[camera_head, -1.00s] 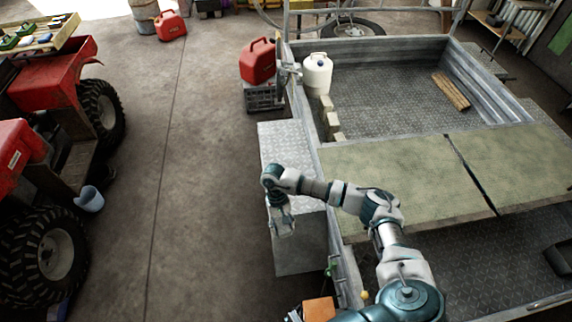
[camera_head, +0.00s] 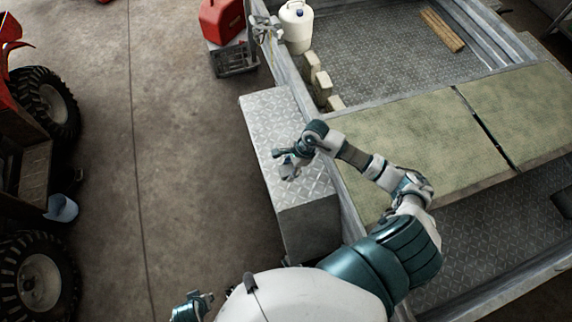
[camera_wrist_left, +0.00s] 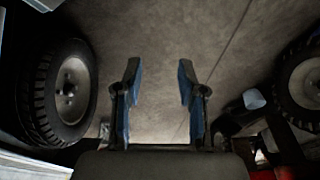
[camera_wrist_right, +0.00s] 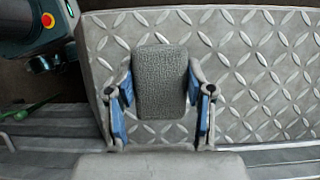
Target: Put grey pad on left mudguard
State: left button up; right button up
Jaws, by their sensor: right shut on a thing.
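The left mudguard (camera_head: 268,108) is the grey tread-plate box along the trailer's left side in the head view. My right gripper (camera_head: 288,172) is above its top, near the middle. In the right wrist view, the grey pad (camera_wrist_right: 162,82), a rounded textured block, sits between the fingers of my right gripper, which is shut on it. The mudguard's tread plate (camera_wrist_right: 258,75) lies behind the pad; I cannot tell whether they touch. My left gripper (camera_wrist_left: 158,85) is open and empty in the left wrist view, with concrete floor beyond it.
The trailer's green-topped boards (camera_head: 410,130) lie right of the mudguard. A white container (camera_head: 296,28) and pale blocks stand along the trailer's inner left side. A red can (camera_head: 222,20) sits on a crate beyond the mudguard.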

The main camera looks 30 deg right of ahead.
jog(key=shift+d+f, duration=0.1)
jog(key=shift+f, duration=0.75)
notch_tip(320, 180, down, 4)
jog(key=shift+r+b, duration=0.25)
jog(key=shift+b, duration=0.1)
pick_arm(q)
notch_tip(320, 180, up, 2)
jog(key=shift+s+r, duration=0.15)
jog(key=shift+r, duration=0.05)
pick_arm(e)
jog(key=o, duration=1.2)
jog(key=shift+d+r, duration=0.15)
jog(key=shift+r, duration=0.15)
pick_arm(q)
notch_tip(320, 180, down, 4)
jog(key=shift+d+p, duration=0.15)
jog(key=shift+p, duration=0.55)
pick_arm(e)
jog(key=v, duration=1.1)
jog(key=shift+s+d+r, duration=0.1)
jog(key=shift+r, duration=0.15)
